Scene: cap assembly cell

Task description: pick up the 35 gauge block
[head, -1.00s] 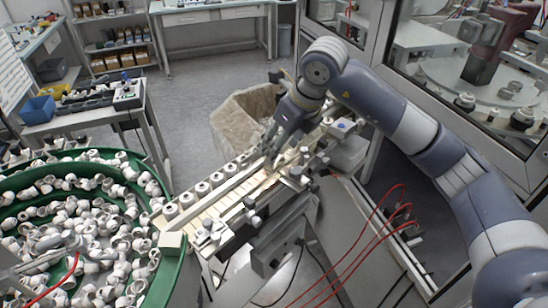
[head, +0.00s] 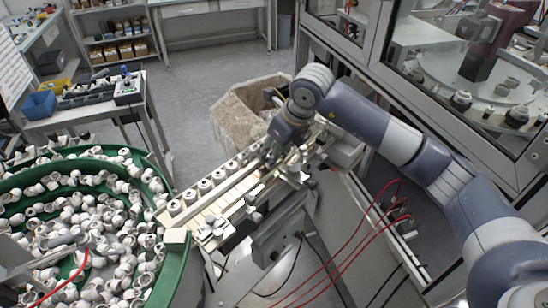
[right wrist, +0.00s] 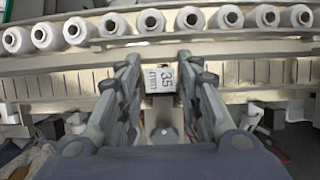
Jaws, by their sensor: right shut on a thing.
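The 35 gauge block (right wrist: 160,78) is a small white block with "35 mm" printed upside down on its face, in the middle of the right wrist view. My right gripper (right wrist: 160,62) has one finger on each side of the block and is shut on it. In the head view my right gripper (head: 268,156) is low over the sloping track (head: 226,203), and the block cannot be made out there. Whether the block still touches what is under it cannot be told. My left gripper is not in view.
A row of white caps (right wrist: 155,21) stands just beyond the block along the track. A green bowl (head: 178,262) full of white parts is at the left. Clamps and brackets (head: 215,228) sit along the track's near side. A glazed machine frame (head: 345,60) stands at the right.

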